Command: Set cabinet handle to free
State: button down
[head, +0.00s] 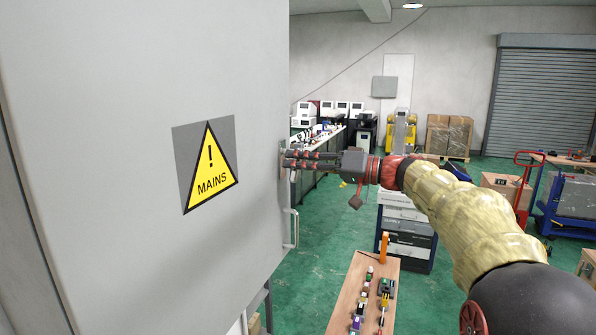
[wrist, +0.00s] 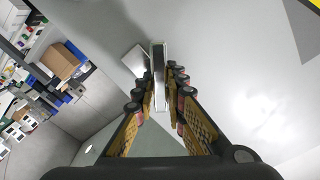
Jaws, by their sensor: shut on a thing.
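A grey cabinet (head: 90,90) with a yellow MAINS warning sign (head: 211,165) fills the left of the head view. My gripper (head: 290,163) reaches in from the right, level with the sign, at the cabinet's right edge. In the wrist view, my gripper (wrist: 159,88) has its two fingers on either side of a narrow metal handle (wrist: 158,66) and is shut on it. The handle stands out from the grey panel, with a small metal plate (wrist: 136,60) beside it. In the head view the fingers mostly hide the handle, so its setting cannot be read.
A pale bar-shaped pull (head: 291,228) sits on the cabinet edge below my gripper. A wooden bench (head: 350,290) with small coloured parts stands below my arm, with a drawer unit (head: 408,240) behind it. Green floor (head: 320,245) is open between cabinet and bench.

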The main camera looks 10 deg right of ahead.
jog(key=m, duration=0.3)
jog(key=r+m, duration=0.1)
jog(key=m, duration=0.1)
jog(key=shift+s+a+m, duration=0.2)
jog(key=shift+s+m, duration=0.1)
jog(key=m+p, duration=0.1)
jog(key=m, duration=0.1)
jog(key=r+m+p, duration=0.1)
jog(key=m, duration=0.1)
jog(key=shift+m, duration=0.4)
jog(key=c, duration=1.8)
grip_release()
jog(key=v, duration=1.2)
jog(key=shift+f, duration=0.1)
